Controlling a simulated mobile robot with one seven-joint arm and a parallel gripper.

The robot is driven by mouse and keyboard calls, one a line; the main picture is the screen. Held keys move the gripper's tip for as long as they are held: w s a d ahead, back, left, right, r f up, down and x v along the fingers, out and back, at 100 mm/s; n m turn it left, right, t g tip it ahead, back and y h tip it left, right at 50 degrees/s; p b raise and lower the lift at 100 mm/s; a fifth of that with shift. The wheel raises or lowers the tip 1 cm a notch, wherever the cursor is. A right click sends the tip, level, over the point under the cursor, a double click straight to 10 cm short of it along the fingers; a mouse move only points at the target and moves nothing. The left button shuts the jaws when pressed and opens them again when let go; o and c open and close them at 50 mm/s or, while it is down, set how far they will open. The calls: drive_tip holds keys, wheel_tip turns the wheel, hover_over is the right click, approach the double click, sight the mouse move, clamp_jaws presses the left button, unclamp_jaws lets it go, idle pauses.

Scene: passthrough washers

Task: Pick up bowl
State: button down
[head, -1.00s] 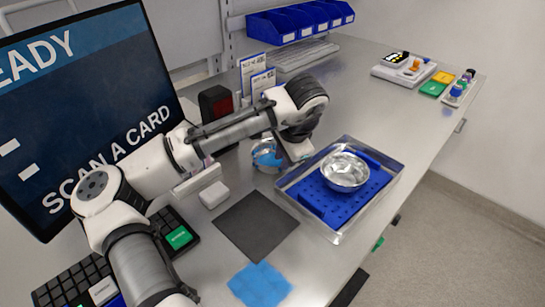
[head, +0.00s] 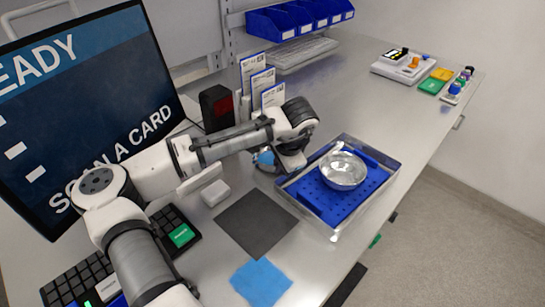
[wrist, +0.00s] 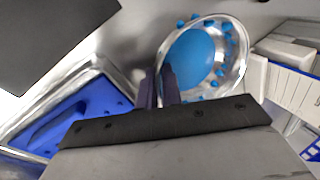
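A shiny metal bowl with blue contents (head: 265,158) stands on the counter left of the metal tray, partly hidden behind my gripper (head: 284,166). In the wrist view this bowl (wrist: 238,70) shows its rim and a blue inside with small blue lumps. My gripper's two dark fingers (wrist: 160,85) are close together at its near left rim, one outside and one over the inside. They look shut on the rim, though the contact is small. A second, empty-looking metal bowl (head: 343,170) sits on the blue perforated insert in the tray.
A dark mat (head: 256,225), a blue cloth (head: 260,283) and a small white box (head: 215,193) lie in front. Upright cards (head: 263,85) and a black device (head: 216,107) stand behind.

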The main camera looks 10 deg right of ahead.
drive_tip(key=shift+r, duration=0.1)
wheel_tip(320, 180, up, 16)
drive_tip(key=b, duration=0.5)
